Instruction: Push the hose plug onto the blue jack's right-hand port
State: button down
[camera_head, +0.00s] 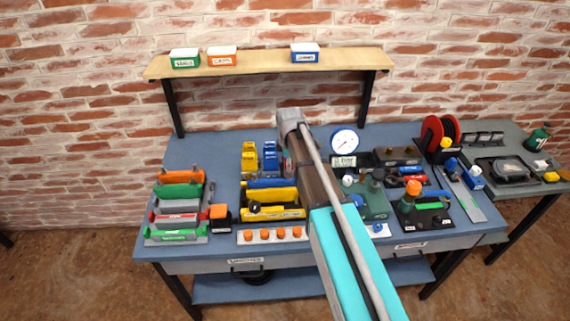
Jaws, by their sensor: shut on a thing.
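My arm reaches from the bottom right over the middle of the bench to a grey joint near its back. My gripper is not visible; the arm seems to hide it. A blue long body (265,183), possibly the blue jack, lies in a rack left of the arm, above a yellow one (273,195). The arm covers its right end, so its right-hand port does not show. Upright blue blocks (270,160) stand behind it. I cannot make out the hose plug.
The bench (210,150) holds a rack of coloured bars (180,191) on the left and a white strip with orange knobs (264,235) in front. A dial gauge (344,141), a green unit (372,201) and a red reel (433,131) stand to the right. A shelf (265,61) spans the back.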

jog(key=shift+c, duration=1)
grip_release()
jog(key=shift+o, duration=1)
jog(key=shift+r, duration=0.1)
jog(key=shift+r+p, duration=3.95)
jog(key=shift+p, duration=0.1)
